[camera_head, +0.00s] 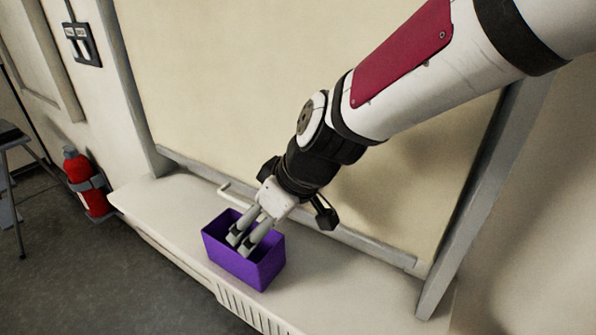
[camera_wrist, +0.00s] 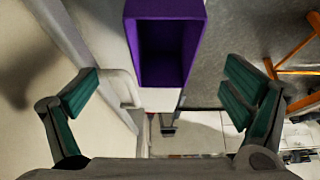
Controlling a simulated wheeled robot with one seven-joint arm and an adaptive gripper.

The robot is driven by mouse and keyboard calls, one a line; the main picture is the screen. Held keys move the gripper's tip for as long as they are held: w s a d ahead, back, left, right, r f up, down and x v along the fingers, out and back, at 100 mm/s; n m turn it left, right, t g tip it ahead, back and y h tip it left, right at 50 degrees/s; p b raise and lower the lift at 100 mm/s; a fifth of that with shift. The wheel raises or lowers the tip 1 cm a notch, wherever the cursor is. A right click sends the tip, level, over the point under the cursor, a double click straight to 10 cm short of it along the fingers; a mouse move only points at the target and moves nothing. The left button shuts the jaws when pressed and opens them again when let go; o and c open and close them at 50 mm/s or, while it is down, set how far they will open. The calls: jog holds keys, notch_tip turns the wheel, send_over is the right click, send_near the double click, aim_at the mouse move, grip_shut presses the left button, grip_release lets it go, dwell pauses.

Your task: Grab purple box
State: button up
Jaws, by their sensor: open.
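The purple box (camera_head: 268,274) is open-topped and sits upright on the white ledge (camera_head: 335,275) below a large pale panel. My gripper (camera_head: 242,240) is pointed down at it, and its fingers overlap the box's opening in the head view. I cannot tell from there whether the tips are above or inside the box. In the wrist view the purple box (camera_wrist: 160,68) shows at the top middle, with its inside visible and empty. My open gripper (camera_wrist: 163,92) has a finger on each side, lower in that picture, with nothing between them.
A pale handle-like bar (camera_head: 236,194) is on the ledge just behind the box. The panel (camera_head: 240,90) rises close behind my arm. The ledge right of the box is clear.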

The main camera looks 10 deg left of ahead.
jog(key=x, duration=0.6)
jog(key=shift+f, duration=0.1)
jog(key=x, duration=0.4)
jog(key=shift+s+a+f, duration=0.1)
jog(key=shift+s+a, duration=0.05)
jog(key=shift+a, duration=0.05)
jog(key=shift+a+f, duration=0.25)
jog(key=shift+f, duration=0.2)
jog(key=shift+f, duration=0.2)
jog(key=c, duration=1)
